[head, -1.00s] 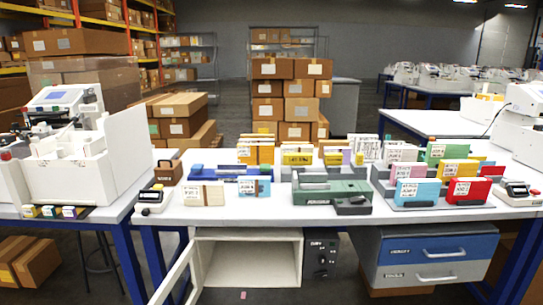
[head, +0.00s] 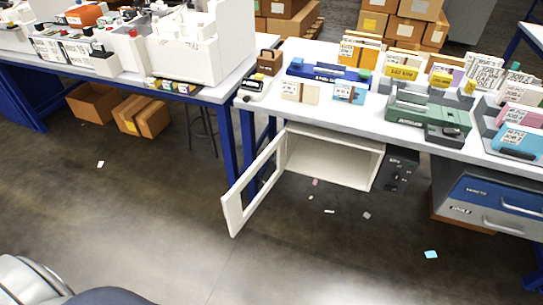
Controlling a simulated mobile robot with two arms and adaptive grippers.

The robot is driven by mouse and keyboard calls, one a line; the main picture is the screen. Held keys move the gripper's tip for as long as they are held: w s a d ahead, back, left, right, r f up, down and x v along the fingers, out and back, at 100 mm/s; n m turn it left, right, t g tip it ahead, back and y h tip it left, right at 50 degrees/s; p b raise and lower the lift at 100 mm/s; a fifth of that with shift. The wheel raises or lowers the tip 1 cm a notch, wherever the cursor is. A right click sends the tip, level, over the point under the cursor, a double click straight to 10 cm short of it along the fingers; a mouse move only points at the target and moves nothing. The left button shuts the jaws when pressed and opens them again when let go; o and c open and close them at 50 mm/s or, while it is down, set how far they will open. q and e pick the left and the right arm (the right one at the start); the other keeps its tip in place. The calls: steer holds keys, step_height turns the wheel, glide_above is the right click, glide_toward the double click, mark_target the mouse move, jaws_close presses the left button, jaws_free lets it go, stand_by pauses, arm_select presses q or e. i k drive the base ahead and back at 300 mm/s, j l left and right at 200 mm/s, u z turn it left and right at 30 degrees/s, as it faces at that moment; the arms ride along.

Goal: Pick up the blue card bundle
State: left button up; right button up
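A small light-blue card bundle (head: 350,93) with a label and a brown band stands near the front of the white table, right of a cream card bundle (head: 300,92). Another light-blue set of cards (head: 518,141) sits in a grey rack at the right edge, in front of a pink one (head: 520,116). Neither of my grippers is in view.
A green machine (head: 425,108) stands right of the blue bundle and a blue tool (head: 325,72) behind it. Below the table, a white cabinet's door (head: 250,188) hangs open into the floor space. The foreground floor is mostly clear, with small scraps.

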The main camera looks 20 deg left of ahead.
mark_target(355, 93)
steer(key=i+j+z, duration=0.25)
steer(key=j+z, duration=0.25)
steer(key=j, duration=1.1)
steer(key=j+z, duration=0.5)
steer(key=j, duration=1.05)
